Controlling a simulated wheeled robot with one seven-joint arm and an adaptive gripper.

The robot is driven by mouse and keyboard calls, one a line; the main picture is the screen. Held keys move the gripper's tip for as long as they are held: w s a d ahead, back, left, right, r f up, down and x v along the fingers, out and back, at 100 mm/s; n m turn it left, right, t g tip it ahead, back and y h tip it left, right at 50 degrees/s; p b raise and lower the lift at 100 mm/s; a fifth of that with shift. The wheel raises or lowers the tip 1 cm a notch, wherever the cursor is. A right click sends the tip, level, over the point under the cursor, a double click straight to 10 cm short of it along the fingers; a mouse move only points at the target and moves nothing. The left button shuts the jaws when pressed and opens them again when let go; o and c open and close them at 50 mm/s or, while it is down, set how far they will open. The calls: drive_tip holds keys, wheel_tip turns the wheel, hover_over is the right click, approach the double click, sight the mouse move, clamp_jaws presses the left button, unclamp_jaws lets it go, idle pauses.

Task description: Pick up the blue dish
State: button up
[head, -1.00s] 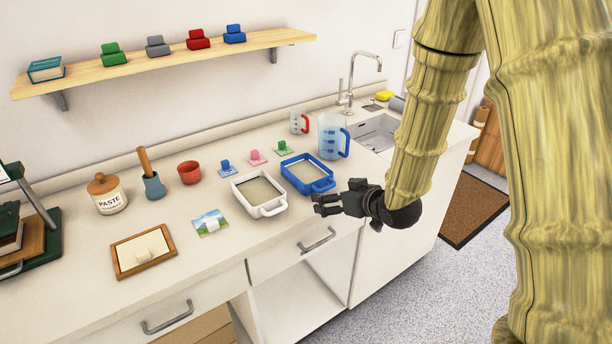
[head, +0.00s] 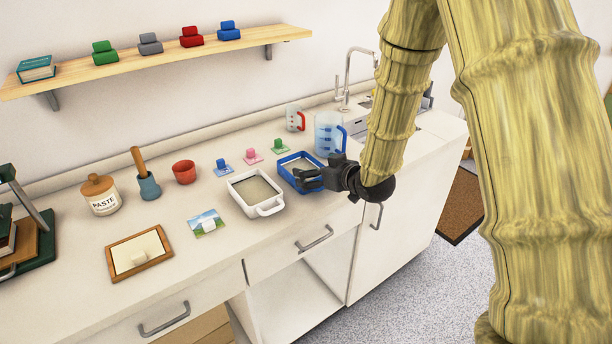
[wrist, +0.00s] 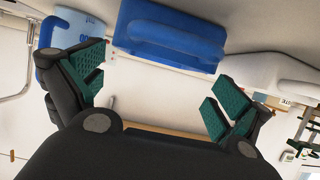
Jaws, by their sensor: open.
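The blue dish (head: 286,178) is a rectangular tray with a blue rim and handle and a pale inside, standing on the counter between the white dish and the measuring jug. My gripper (head: 308,179) is at its near right side in the head view and hides part of its handle end. In the wrist view, the blue dish (wrist: 172,38) lies ahead of the fingers, near the top of the picture. My gripper (wrist: 156,86) is open with nothing between its green-padded fingers. I cannot tell whether it touches the dish.
The white dish (head: 240,196) stands close on the left. A large blue-handled jug (head: 326,133) stands behind, near the sink. Small blue, pink and green items are behind the dishes. The counter's front edge runs below my gripper.

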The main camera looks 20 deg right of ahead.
drive_tip(key=shift+p+x, duration=0.3)
drive_tip(key=shift+x, duration=1.75)
drive_tip(key=shift+f, duration=0.2)
drive_tip(key=shift+c, duration=0.4)
drive_tip(key=c, duration=0.9)
drive_tip(key=shift+r, duration=0.2)
wheel_tip(320, 180, up, 9)
drive_tip(key=shift+r, duration=0.2)
drive_tip(key=shift+r, duration=0.1)
